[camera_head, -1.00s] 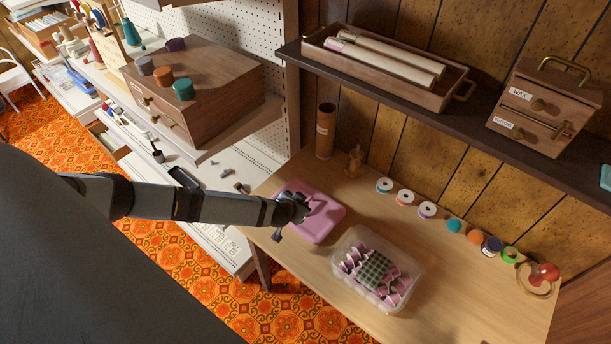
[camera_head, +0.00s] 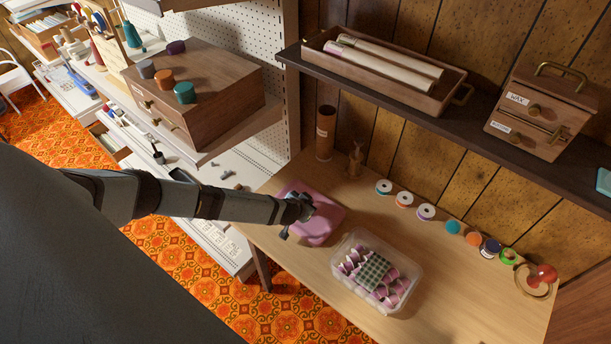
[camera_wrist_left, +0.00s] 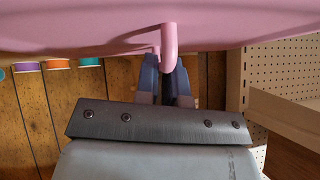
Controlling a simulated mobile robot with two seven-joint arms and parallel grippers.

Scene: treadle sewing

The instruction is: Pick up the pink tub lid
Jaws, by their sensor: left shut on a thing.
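The pink tub lid (camera_head: 322,222) shows in the head view at the left end of the wooden table, with my left gripper (camera_head: 303,208) over its near-left part. In the left wrist view the lid (camera_wrist_left: 90,25) fills the top, with a pink handle loop standing out from it. My left gripper (camera_wrist_left: 168,85) is shut on that handle. Whether the lid touches the table is hard to tell. The clear tub (camera_head: 345,285) stands open just right of the lid, holding pink-edged pieces and a green checked cloth. My right gripper is not in view.
Several thread spools (camera_head: 425,212) line the back of the table (camera_head: 460,300). A brown cylinder (camera_head: 326,133) and a small wooden figure (camera_head: 355,160) stand behind the lid. A dark shelf (camera_head: 440,118) overhangs the back. A wooden drawer box (camera_head: 215,95) is at left.

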